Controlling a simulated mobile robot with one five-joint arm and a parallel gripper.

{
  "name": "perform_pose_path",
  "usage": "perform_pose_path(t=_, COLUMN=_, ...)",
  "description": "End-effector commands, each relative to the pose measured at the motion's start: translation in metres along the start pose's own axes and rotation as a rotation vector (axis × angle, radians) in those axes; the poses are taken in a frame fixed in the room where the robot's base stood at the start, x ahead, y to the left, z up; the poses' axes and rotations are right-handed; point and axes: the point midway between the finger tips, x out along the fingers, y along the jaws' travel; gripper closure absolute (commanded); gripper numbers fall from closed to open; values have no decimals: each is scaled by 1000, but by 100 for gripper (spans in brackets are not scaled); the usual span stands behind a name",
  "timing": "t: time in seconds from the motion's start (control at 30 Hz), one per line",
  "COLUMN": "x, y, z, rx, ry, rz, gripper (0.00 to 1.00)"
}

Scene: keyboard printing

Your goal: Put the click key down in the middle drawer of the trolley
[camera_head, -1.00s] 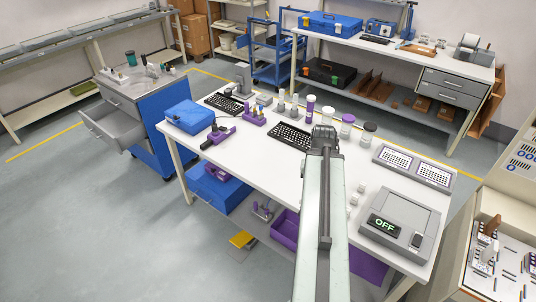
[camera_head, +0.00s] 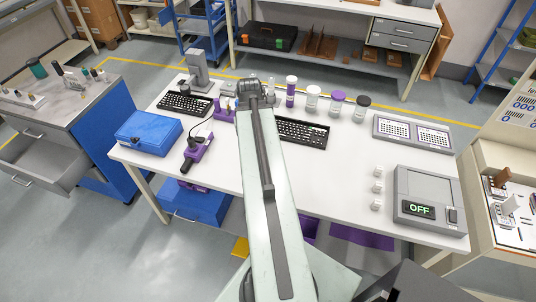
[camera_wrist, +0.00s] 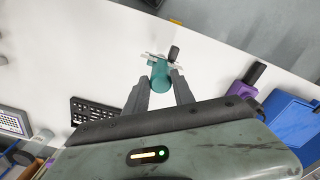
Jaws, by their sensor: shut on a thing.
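My gripper (camera_wrist: 160,92) is shut on a teal piece with a pale crossbar and a dark stub, which I take to be the click key (camera_wrist: 160,73). It is held above the white table. In the head view my gripper (camera_head: 249,90) is over the table's middle, seen from behind, and the key is hidden. The trolley (camera_head: 104,145), blue-sided with a grey top, stands at the left, well away from my gripper. Its open drawer (camera_head: 42,172) sticks out below a closed top drawer and looks empty in the visible part.
The white table (camera_head: 330,180) carries a blue case (camera_head: 148,133), a purple tool (camera_head: 197,150), keyboards, several jars and a grey device reading OFF (camera_head: 430,205). Small items stand on the trolley top. Clear floor lies in front of the trolley and table.

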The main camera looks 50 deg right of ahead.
Motion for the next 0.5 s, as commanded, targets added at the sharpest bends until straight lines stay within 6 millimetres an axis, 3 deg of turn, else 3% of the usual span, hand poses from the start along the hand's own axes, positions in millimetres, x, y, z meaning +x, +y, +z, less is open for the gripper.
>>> perform_pose_path(t=0.23, x=0, y=-5, z=-1, rx=-11, ry=0, rz=0, gripper=100)
perform_pose_path(t=0.5, x=1, y=4, z=-2, rx=-2, ry=0, rz=0, gripper=100)
